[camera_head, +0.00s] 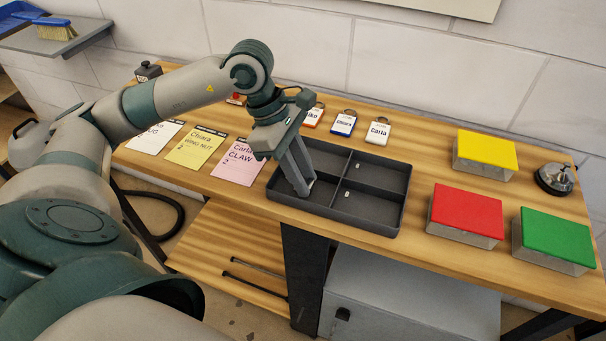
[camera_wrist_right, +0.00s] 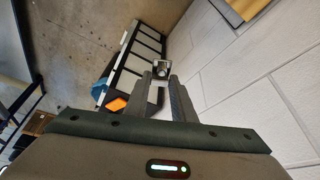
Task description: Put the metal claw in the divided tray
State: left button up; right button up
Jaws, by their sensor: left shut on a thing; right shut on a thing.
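The dark grey divided tray (camera_head: 392,218) lies on the bench, with one long compartment at its left and two at its right. My left gripper (camera_head: 304,190) reaches down into the left compartment, its fingers close together. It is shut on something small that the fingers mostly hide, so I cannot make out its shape. In the right wrist view my right gripper (camera_wrist_right: 163,80) is shut on a small metal piece (camera_wrist_right: 162,68) with a dark round middle. I cannot tell which held thing is the metal claw. My right gripper is outside the head view.
Yellow (camera_head: 486,150), red (camera_head: 467,211) and green (camera_head: 556,238) topped boxes stand right, beside a round metal object (camera_head: 555,178).

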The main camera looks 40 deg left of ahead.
pick_arm(q)
jog(key=shift+f, duration=0.35)
pick_arm(e)
jog(key=shift+r, duration=0.1)
pick_arm(q)
jog(key=shift+f, duration=0.2)
pick_arm(e)
jog(key=shift+f, duration=0.25)
pick_arm(q)
jog(key=o, duration=1.1)
jog(key=shift+c, duration=0.2)
jog(key=shift+r, duration=0.15)
pick_arm(e)
jog(key=shift+r, duration=0.15)
